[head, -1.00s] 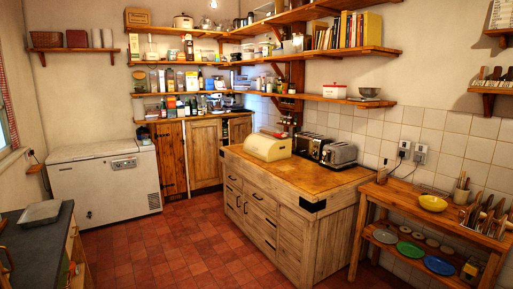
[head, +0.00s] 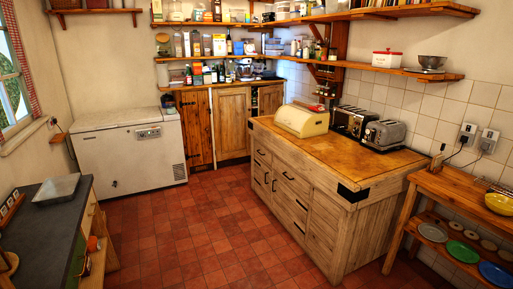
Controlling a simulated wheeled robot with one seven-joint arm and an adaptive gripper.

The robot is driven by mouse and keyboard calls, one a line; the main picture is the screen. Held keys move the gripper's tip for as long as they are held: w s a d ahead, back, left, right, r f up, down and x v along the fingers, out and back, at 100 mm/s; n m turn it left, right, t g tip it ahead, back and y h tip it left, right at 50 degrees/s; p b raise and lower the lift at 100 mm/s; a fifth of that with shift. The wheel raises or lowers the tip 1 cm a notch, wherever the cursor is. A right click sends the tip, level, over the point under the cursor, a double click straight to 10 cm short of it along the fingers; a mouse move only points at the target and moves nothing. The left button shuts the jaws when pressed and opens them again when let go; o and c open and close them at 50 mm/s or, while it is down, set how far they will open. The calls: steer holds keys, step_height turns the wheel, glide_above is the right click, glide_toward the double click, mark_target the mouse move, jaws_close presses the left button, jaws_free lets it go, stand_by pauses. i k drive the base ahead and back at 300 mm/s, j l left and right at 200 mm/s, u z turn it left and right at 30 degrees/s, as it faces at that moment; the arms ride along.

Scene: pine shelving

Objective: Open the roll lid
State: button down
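A cream bread bin with a curved roll lid (head: 299,121) sits on the wooden top of the kitchen island, towards its back left. Its lid looks closed, though it is small in the picture. My gripper is not in the head view.
A white chest freezer (head: 127,152) is at the back left, a dark counter (head: 45,222) at the front left, and a wooden side table (head: 462,189) at the right. The red tiled floor (head: 190,235) between is clear.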

mark_target(293, 118)
steer(key=i, duration=4.45)
steer(key=i+j+z, duration=0.1)
steer(key=i+z, duration=0.25)
steer(key=i, duration=0.15)
